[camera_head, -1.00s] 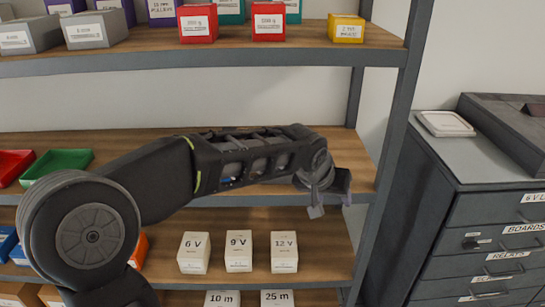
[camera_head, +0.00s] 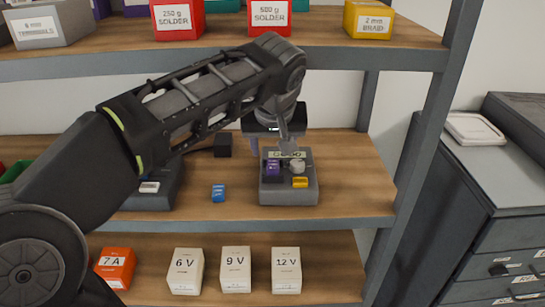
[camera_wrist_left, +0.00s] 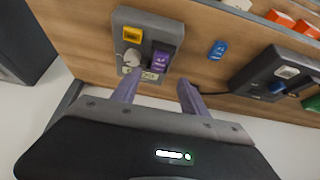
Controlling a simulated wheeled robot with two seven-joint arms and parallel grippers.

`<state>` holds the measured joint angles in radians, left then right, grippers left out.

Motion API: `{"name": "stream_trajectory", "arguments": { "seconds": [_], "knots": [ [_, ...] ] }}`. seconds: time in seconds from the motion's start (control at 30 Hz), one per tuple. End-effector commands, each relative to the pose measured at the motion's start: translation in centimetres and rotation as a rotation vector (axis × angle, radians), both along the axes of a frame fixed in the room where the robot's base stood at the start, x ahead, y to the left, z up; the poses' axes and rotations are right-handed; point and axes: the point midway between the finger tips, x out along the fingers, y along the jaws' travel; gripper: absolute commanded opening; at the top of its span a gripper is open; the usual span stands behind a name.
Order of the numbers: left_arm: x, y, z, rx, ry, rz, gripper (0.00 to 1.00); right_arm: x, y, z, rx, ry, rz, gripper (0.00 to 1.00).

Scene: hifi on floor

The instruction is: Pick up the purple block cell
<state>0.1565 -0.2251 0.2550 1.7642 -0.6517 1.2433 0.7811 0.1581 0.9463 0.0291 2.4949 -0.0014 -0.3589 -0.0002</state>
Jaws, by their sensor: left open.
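The purple block cell (camera_head: 272,167) sits in the left part of a grey tray-like device (camera_head: 289,194) on the middle shelf. A yellow block (camera_head: 300,182) and a round pale knob (camera_head: 297,167) are beside it. In the left wrist view the purple block cell (camera_wrist_left: 160,62) lies just beyond my fingertips, with the grey device (camera_wrist_left: 150,22) around it. My left gripper (camera_head: 268,143) is open and empty, just behind and above the device; its fingers also show in the left wrist view (camera_wrist_left: 158,88). My right gripper is not in view.
A small blue block (camera_head: 218,193) lies on the shelf left of the device. A second dark device (camera_head: 150,188) stands further left, partly behind my arm. The upper shelf (camera_head: 330,36) is overhead and a shelf post (camera_head: 430,130) stands to the right. Bare wood lies right of the device.

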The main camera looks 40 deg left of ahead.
Motion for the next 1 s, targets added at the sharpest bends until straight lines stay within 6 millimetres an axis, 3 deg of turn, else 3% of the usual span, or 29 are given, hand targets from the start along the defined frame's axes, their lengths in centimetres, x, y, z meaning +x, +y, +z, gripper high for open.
{"name": "stream_trajectory", "arguments": {
  "seconds": [0.27,0.5,0.87,1.0],
  "knots": [
    [0.1,0.0,-0.1,0.000,0.001,-0.001,0.52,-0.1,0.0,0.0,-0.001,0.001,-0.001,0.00],
    [0.9,0.7,-2.1,-0.001,0.002,0.000,0.52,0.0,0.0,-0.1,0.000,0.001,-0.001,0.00],
    [1.1,0.8,-2.4,-0.001,0.001,-0.001,0.52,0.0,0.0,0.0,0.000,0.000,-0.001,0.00],
    [1.5,1.0,-3.6,-0.002,0.004,-0.002,0.52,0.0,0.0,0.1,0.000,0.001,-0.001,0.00]
  ]
}}
